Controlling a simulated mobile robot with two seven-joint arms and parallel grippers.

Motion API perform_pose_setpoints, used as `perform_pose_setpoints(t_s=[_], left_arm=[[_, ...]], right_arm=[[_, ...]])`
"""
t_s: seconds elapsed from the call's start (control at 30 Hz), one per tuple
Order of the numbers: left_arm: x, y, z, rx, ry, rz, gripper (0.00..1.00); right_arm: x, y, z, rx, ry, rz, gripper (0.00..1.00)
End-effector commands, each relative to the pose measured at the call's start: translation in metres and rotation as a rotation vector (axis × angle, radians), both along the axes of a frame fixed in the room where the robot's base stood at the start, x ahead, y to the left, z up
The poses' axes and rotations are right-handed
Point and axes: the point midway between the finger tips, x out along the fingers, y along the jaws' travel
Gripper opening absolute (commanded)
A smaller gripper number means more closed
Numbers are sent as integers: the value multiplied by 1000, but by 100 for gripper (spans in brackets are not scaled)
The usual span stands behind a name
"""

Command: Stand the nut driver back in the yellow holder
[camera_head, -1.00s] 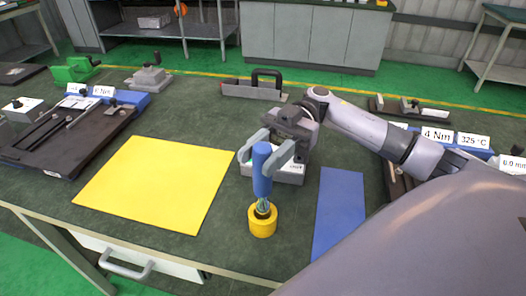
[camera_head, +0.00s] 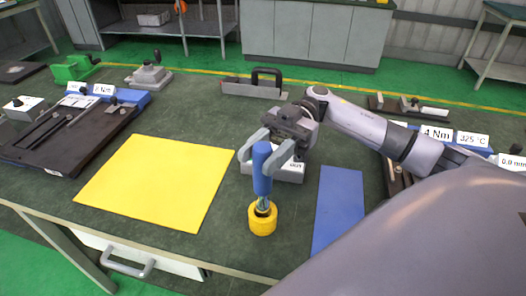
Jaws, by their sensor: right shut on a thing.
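The nut driver (camera_head: 262,172) has a blue handle and stands upright near the middle front of the table. Its lower shaft (camera_head: 263,204) is at the opening of the yellow holder (camera_head: 262,220), a short round ring on the dark table. How deep the shaft sits in the holder cannot be told. My right gripper (camera_head: 264,157) is shut on the blue handle, with one finger on each side of it. My left gripper is not in view.
A yellow mat (camera_head: 157,182) lies left of the holder and a blue mat (camera_head: 338,210) lies right of it. A light grey box (camera_head: 288,172) sits behind the driver. Dark fixtures (camera_head: 62,135) stand at the left. The table's front edge is close to the holder.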

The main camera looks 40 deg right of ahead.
Motion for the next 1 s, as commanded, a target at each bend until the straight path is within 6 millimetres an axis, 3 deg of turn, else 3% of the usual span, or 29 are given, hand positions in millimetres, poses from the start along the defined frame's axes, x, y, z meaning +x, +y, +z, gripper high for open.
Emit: perform_pose_setpoints(t_s=[1.0], left_arm=[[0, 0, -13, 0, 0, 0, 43]], right_arm=[[0, 0, -24, 2, 0, 0, 0]])
